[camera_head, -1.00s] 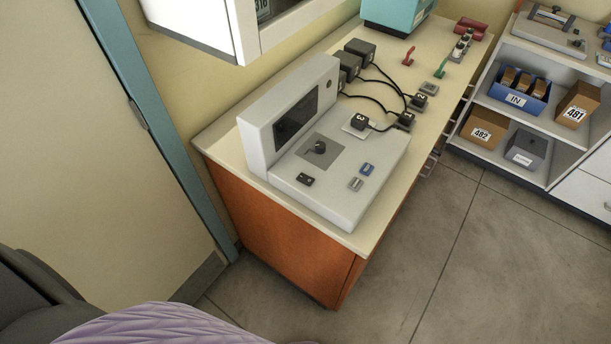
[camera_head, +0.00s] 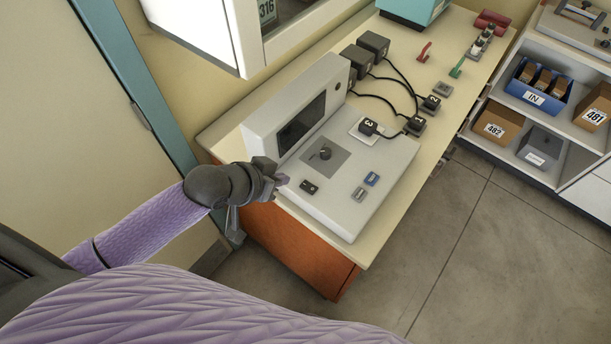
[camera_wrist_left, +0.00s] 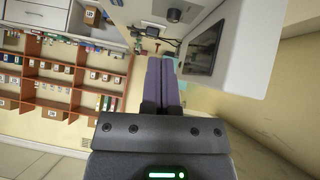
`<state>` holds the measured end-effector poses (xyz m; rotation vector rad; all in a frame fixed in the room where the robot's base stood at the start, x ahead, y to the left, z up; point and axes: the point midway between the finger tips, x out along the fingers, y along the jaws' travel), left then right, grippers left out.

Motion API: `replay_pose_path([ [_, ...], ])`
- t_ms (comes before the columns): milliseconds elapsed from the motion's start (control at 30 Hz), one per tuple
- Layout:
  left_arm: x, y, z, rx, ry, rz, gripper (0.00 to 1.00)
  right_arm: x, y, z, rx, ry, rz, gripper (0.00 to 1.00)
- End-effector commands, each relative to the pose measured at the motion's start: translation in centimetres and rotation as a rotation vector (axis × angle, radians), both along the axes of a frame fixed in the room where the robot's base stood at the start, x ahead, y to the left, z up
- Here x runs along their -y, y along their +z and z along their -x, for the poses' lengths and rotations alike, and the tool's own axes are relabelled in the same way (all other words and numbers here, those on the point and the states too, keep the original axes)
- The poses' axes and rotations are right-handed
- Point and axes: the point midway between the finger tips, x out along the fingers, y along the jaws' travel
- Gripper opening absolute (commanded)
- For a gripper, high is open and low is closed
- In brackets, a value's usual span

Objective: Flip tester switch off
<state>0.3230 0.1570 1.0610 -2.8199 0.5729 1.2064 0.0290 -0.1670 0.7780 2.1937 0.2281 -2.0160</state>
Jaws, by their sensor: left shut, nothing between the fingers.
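The tester (camera_head: 345,205) is a light grey console with an upright dark screen (camera_head: 302,122) on the bench. A small black switch (camera_head: 309,187) sits at its front left corner, and a dark knob (camera_head: 324,154) stands on a grey plate behind it. My left gripper (camera_head: 284,180) is just left of the tester's near left corner, close to the black switch. It is shut and empty; its fingers (camera_wrist_left: 163,85) also show in the left wrist view, pressed together. Whether it touches the tester cannot be told. My right gripper is not in view.
A blue switch (camera_head: 373,179) and a grey one (camera_head: 359,195) lie right of the black switch. Black plugs with cables (camera_head: 385,95) lie behind. A white wall cabinet (camera_head: 250,40) overhangs the bench. Shelves with boxes (camera_head: 497,125) stand at the right.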

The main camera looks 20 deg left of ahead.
Motion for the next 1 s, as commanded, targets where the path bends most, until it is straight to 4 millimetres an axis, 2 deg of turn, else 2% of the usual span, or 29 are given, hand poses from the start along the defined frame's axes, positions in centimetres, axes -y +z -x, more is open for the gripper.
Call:
replay_pose_path([
  [267,0.0,-0.2,-0.1,0.001,0.001,0.001,0.00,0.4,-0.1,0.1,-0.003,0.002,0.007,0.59],
  [367,0.3,-0.9,-0.6,0.000,0.004,0.002,0.00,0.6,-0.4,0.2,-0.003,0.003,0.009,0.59],
  [800,3.3,-7.6,-6.5,0.000,0.002,0.001,0.00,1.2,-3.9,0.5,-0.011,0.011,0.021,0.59],
  [1000,3.6,-10.4,-6.2,-0.001,0.003,0.000,0.00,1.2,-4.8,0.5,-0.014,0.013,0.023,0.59],
])
